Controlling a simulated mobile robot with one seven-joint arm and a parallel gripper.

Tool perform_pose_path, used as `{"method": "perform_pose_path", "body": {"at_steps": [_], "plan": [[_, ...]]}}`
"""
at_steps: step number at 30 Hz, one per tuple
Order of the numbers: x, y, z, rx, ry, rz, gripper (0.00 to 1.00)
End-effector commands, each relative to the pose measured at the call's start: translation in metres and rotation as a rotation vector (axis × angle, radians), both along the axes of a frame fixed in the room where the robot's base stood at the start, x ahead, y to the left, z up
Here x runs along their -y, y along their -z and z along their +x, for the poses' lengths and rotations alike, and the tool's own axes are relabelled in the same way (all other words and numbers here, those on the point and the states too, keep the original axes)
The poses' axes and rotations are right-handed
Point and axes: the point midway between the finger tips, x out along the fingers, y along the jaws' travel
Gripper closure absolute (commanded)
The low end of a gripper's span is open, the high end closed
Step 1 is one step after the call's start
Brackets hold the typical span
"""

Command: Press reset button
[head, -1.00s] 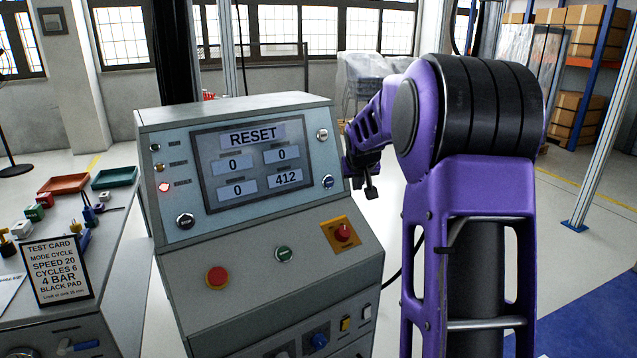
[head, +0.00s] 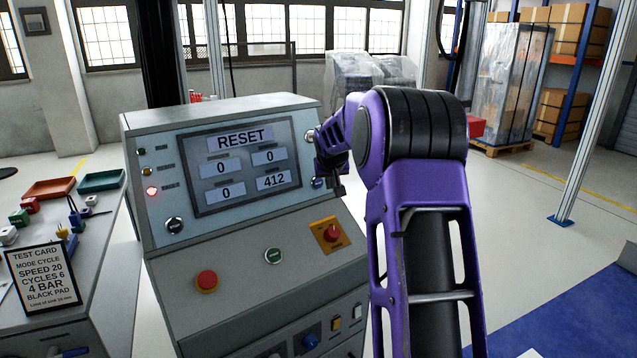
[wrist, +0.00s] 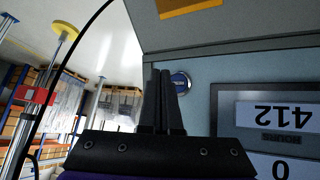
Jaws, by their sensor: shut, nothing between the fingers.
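The grey console (head: 240,240) carries a screen (head: 240,167) headed RESET, with fields reading 0, 0, 0 and 412. A round blue button (head: 318,183) sits right of the screen's lower corner. It also shows in the wrist view (wrist: 181,82); its label is too small to read. My gripper (head: 338,190) is at the console's right edge, close beside that button. In the wrist view my fingers (wrist: 160,72) are together and empty, just left of the button and partly over its edge. I cannot tell whether they touch it.
A round button (head: 310,137) sits above, and a black one (head: 174,225) lower left of the screen. Below are a red button (head: 207,281), a green button (head: 273,256) and a red knob on a yellow plate (head: 330,235). A table with a test card (head: 40,278) stands left.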

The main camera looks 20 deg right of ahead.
Motion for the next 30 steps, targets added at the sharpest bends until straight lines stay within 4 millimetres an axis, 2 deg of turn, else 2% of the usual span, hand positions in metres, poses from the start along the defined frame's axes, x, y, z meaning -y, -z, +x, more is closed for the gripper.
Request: {"method": "perform_pose_path", "body": {"at_steps": [3, 9, 30], "plan": [[-0.003, 0.003, 0.013, -0.002, -0.001, 0.0, 1.0], [-0.006, 0.006, 0.023, -0.001, -0.001, 0.0, 1.0], [-0.006, 0.006, 0.024, 0.0, -0.001, -0.001, 1.0]]}}
